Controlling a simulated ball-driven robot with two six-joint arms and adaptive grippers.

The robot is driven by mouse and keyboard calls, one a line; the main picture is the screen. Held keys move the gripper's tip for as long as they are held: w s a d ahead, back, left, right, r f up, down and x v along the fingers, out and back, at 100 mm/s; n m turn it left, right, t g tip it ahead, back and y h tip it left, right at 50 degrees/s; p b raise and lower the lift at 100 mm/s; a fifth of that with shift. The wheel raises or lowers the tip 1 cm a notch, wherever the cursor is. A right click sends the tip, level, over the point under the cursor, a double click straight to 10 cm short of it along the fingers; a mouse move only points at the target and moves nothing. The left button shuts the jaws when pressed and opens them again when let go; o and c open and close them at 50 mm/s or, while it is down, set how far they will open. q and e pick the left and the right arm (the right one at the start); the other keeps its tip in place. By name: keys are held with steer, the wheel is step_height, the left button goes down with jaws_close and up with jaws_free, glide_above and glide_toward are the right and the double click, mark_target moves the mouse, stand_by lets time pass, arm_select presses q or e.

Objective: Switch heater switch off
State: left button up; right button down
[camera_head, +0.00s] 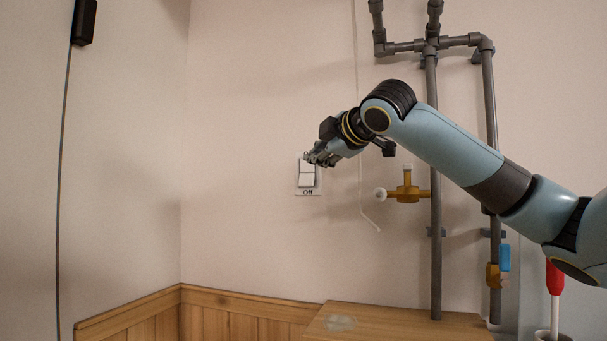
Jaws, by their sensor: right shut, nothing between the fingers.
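The heater switch (306,181) is a white rocker switch on a pale plate on the wall, with the word "Off" printed at its bottom edge. My right gripper (309,158) is shut and empty, with its fingertips at the upper part of the switch. The fingers cover the top of the plate, and I cannot tell whether they touch the rocker. My left gripper is not in view.
Grey pipes (435,250) run up the wall to the right, with a brass valve (407,193) near the switch. A wooden cabinet top (400,319) lies below. A blue-handled valve (505,258) and a red-handled tool (555,278) are at right. The wall left of the switch is clear.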

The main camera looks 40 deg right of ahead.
steer(key=p, duration=0.2)
glide_toward(304, 176)
steer(key=w+a, duration=0.3)
steer(key=a, duration=0.1)
steer(key=w+d, duration=0.1)
steer(key=w+d+f, duration=0.1)
steer(key=w+d, duration=0.1)
steer(key=shift+w+d+f, duration=0.2)
steer(key=shift+f, duration=0.1)
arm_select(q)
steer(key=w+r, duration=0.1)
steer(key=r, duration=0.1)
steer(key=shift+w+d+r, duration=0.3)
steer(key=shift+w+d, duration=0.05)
arm_select(e)
steer(key=shift+w+d+f, duration=0.15)
steer(key=shift+w+d, duration=0.05)
steer(key=shift+d, duration=0.05)
steer(key=shift+d+f, duration=0.2)
steer(key=shift+f, duration=0.05)
steer(key=shift+w+d+n+t+h, duration=0.1)
steer(key=shift+w+n+t+h, duration=0.05)
steer(key=shift+n+t+h, duration=0.15)
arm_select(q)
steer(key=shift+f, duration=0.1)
